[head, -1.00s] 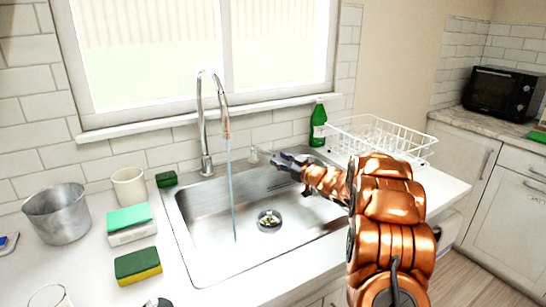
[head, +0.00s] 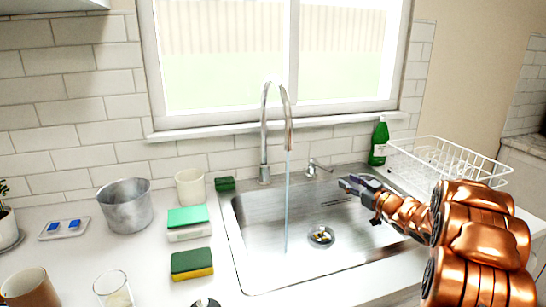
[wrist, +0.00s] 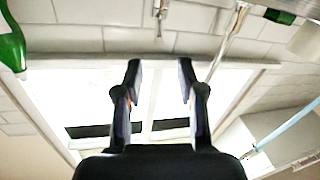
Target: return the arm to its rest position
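My copper-coloured arm reaches in from the right in the head view. My gripper (head: 359,186) hangs above the right part of the steel sink (head: 262,262), left of the dish rack. In the wrist view my gripper (wrist: 160,75) shows two dark fingers apart with nothing between them. The window and wall tiles lie behind the fingers there, and the picture is upside down. The head view shows no object in the gripper.
Water runs from the faucet (head: 265,140) into the sink. A green bottle (head: 379,143) and a white dish rack (head: 450,158) stand at the right. A metal pot (head: 125,206), a cup (head: 190,187), sponges (head: 192,264) and a glass (head: 113,290) stand on the left counter.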

